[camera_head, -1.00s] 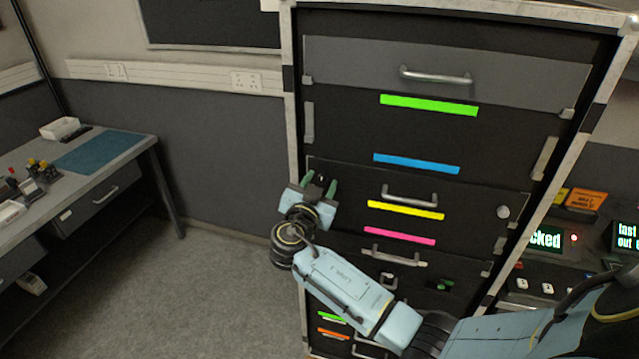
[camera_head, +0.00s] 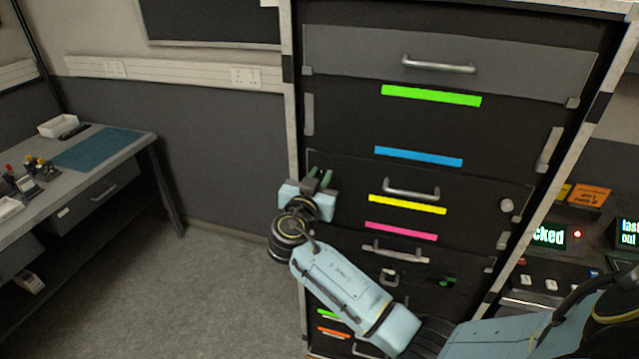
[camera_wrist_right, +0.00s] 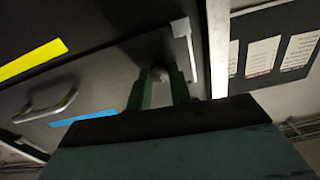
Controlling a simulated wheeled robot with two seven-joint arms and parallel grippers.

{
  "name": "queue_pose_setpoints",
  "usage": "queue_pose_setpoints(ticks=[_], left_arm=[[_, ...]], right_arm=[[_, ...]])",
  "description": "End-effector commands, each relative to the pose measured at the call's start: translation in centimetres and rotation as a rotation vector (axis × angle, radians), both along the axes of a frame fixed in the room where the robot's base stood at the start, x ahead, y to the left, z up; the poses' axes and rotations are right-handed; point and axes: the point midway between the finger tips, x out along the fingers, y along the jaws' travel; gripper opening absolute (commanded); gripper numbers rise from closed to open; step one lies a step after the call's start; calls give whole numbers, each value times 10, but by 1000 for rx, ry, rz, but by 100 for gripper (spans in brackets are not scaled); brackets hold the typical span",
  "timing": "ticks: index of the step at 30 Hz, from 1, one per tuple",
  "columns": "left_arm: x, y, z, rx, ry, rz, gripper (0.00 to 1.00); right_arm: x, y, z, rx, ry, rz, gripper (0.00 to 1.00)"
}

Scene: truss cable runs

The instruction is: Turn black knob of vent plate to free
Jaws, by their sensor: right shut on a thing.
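The dark plate (camera_head: 350,180) on the rack front has a bar handle (camera_head: 411,192) and a yellow strip (camera_head: 407,204). A pale round knob (camera_head: 506,205) is at its right end. My right gripper (camera_head: 319,178) is at the plate's left end, its green fingers close together. In the right wrist view, the fingertips (camera_wrist_right: 161,82) are shut on a small round knob (camera_wrist_right: 160,73), which they partly hide. Its setting cannot be read. In the head view the gripper covers this knob. My left gripper is not in view.
A grey drawer (camera_head: 350,50) with a handle is above, and more handled panels are below. A desk (camera_head: 105,170) stands at far left, with open floor (camera_head: 200,280) between. Lit displays (camera_head: 548,236) are right of the rack.

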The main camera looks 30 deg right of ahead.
Motion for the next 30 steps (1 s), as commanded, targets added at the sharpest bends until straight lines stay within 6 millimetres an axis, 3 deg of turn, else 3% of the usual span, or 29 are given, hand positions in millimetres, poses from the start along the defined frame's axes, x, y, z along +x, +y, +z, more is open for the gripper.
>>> queue_pose_setpoints(ticks=[3, 12, 30], left_arm=[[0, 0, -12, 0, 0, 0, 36], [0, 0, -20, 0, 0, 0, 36], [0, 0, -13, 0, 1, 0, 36]], right_arm=[[0, 1, -3, -63, 76, -1, 0], [0, 1, -1, -250, 294, -1, 0], [1, 1, 0, -621, 729, 0, 0]])
